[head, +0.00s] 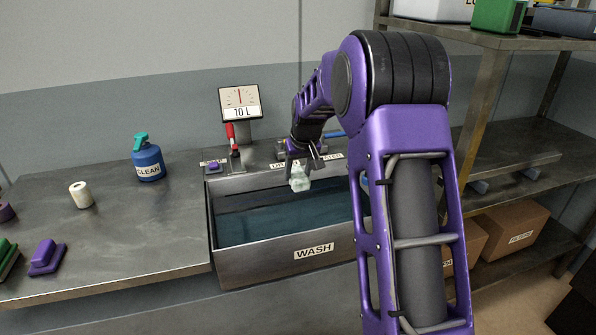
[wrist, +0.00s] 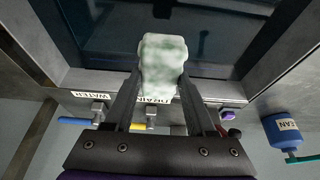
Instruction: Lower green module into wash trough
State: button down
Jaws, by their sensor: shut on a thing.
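My gripper (head: 300,163) is shut on a pale, white-and-green mottled module (head: 300,181). In the wrist view the module (wrist: 163,62) sits between the two fingers of my gripper (wrist: 163,85). The metal wash trough (head: 262,270), labelled WASH, holds dark bluish water (head: 270,222). The module appears above the trough, towards its back edge, and looks clear of the water. My arm hides the trough's right end in the head view.
Valves line the trough's back ledge, with WATER and DRAIN labels (wrist: 155,101). A 10 L gauge (head: 240,101) stands behind. On the left bench are a blue CLEAN bottle (head: 147,163), a white roll (head: 80,195) and a purple block (head: 44,255). Shelves with boxes (head: 515,230) stand right.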

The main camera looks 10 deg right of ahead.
jog(key=shift+f+b, duration=1.9)
jog(key=shift+f, duration=4.75)
jog(key=shift+f, duration=1.8)
jog(key=shift+c, duration=0.7)
grip_release()
